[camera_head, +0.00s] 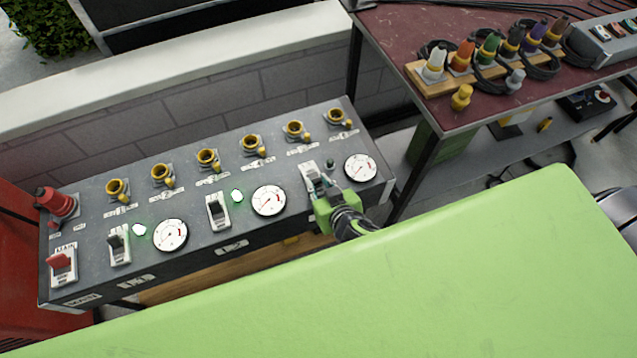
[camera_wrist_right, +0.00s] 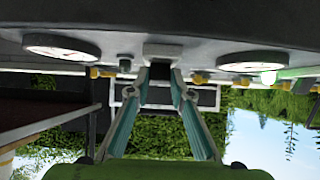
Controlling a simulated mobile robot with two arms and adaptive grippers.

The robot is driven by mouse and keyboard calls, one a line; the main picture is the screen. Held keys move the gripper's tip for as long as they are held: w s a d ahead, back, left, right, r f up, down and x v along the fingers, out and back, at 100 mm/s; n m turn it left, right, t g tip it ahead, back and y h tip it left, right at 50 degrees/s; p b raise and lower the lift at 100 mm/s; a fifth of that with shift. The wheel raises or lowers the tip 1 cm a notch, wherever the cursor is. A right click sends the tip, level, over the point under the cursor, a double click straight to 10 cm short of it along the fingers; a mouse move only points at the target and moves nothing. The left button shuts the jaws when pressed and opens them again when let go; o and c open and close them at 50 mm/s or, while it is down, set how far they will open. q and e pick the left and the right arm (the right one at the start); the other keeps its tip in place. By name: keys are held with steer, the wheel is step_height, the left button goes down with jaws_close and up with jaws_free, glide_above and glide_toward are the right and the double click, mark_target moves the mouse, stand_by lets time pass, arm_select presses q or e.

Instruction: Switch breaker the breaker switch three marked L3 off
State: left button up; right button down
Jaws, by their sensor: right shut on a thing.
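The third breaker switch (camera_head: 309,171), rightmost of the row on the grey panel box (camera_head: 100,265), has a white plate partly hidden by my gripper. Its marking is too small to read. My right gripper (camera_head: 321,191) is at this switch, shut on its lever. In the right wrist view, the green-sided fingers (camera_wrist_right: 161,72) close on the dark lever (camera_wrist_right: 162,49) at the panel. The small lamp (camera_head: 330,163) beside it looks dark. The first switch (camera_head: 119,245) and second switch (camera_head: 218,212) have lit lamps (camera_head: 139,230) beside them. My left gripper is not in view.
Round gauges (camera_head: 268,200) sit between the switches, and yellow-ringed sockets (camera_head: 207,159) line the panel's back. A red switch (camera_head: 62,264) and red plug (camera_head: 57,202) are at the left. A table (camera_head: 400,35) with coloured connectors (camera_head: 434,63) stands at the back right.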

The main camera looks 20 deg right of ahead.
steer(key=c, duration=1.8)
jaws_free()
steer(key=v, duration=1.2)
